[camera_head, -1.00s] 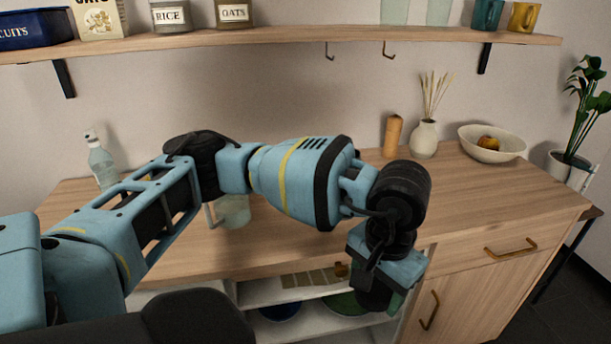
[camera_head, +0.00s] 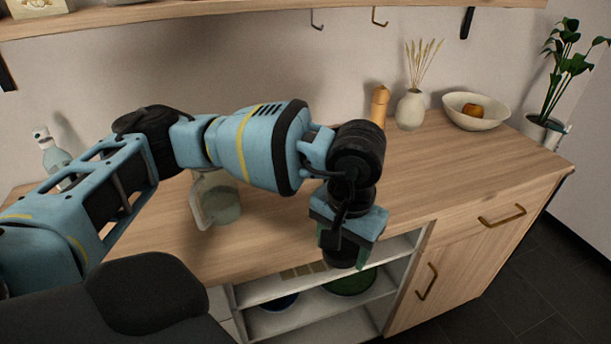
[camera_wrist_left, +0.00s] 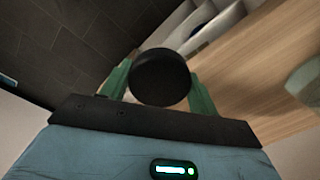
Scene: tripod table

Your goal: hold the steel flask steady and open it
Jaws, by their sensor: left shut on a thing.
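My left gripper (camera_head: 343,252) is shut on a dark, round-ended thing (camera_wrist_left: 160,77), whose black disc-like end shows between the green fingers in the left wrist view. It looks like the lid end of the steel flask. In the head view its dark side (camera_head: 343,260) shows just below the gripper, in front of the open shelves; the wrist and fingers hide most of it. No bare steel shows, and I cannot tell whether a lid is on or loose. My right gripper is in neither view.
A glass jug (camera_head: 222,205) stands on the wooden counter (camera_head: 430,180), partly behind my left arm. A clear bottle (camera_head: 52,157), pepper mill (camera_head: 379,106), vase (camera_head: 410,110) and fruit bowl (camera_head: 476,112) stand further back. Below are open shelves (camera_head: 365,312) with bowls.

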